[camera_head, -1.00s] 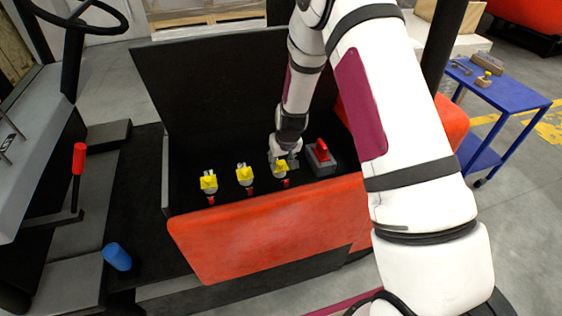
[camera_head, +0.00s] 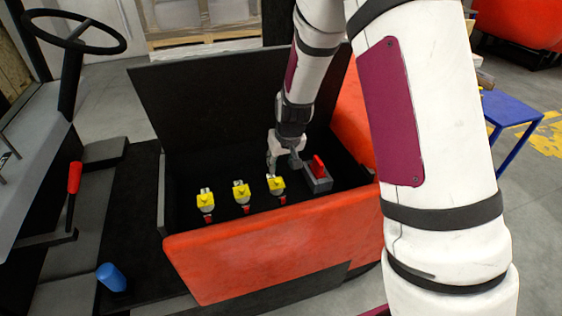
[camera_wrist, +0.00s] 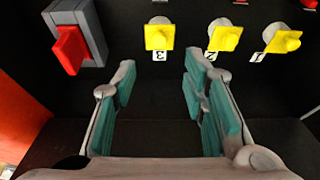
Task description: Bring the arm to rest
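My gripper (camera_head: 284,155) is inside the open box of the red nosecone (camera_head: 275,250), above and behind the third yellow switch and left of the grey block with a red lever. In the wrist view its two teal-padded fingers (camera_wrist: 160,95) are apart with nothing between them. My white arm reaches down from the upper right and covers the right side of the head view.
Yellow switches labelled 1 (camera_wrist: 284,42), 2 (camera_wrist: 225,37) and 3 (camera_wrist: 159,35) stand in a row on the black panel. A grey block with a red lever (camera_wrist: 72,48) is beside them. A black raised lid (camera_head: 215,95) stands behind. A blue table (camera_head: 510,108) is at right.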

